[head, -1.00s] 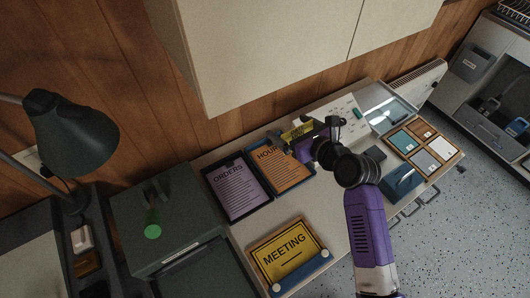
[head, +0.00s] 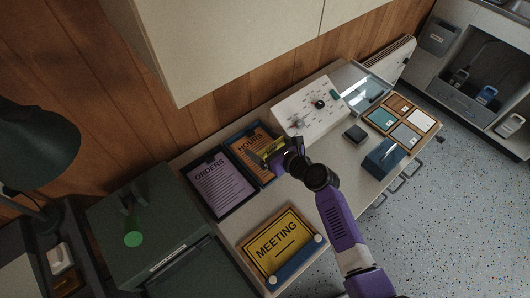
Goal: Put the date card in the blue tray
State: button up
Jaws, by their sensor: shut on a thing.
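My gripper (head: 277,155) is shut on a small yellow card (head: 269,146), apparently the date card, with dark marks too small to read. It holds the card over the right side of a blue-rimmed tray (head: 243,131). In this tray lies an orange sheet (head: 249,156) headed HOURS. The gripper and card hide part of the tray's right side. I cannot tell whether the card touches the sheet or hangs just above it.
A dark tray with a purple ORDERS sheet (head: 220,185) adjoins on the left. A yellow MEETING sign (head: 277,244) lies in front. A white board (head: 310,106), a clear tray (head: 361,87), a blue box (head: 384,158) and a wooden tray of coloured cards (head: 416,116) are right. A cabinet (head: 225,40) overhangs.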

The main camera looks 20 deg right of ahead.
aim_at(265, 152)
notch_tip(265, 152, down, 4)
jog(key=shift+f+b, duration=0.1)
jog(key=shift+b, duration=0.65)
jog(key=o, duration=1)
jog(key=shift+c, duration=0.2)
jog(key=shift+s, duration=0.1)
jog(key=v, duration=0.6)
jog(key=p+v, duration=0.1)
jog(key=v, duration=0.5)
jog(key=shift+r, duration=0.25)
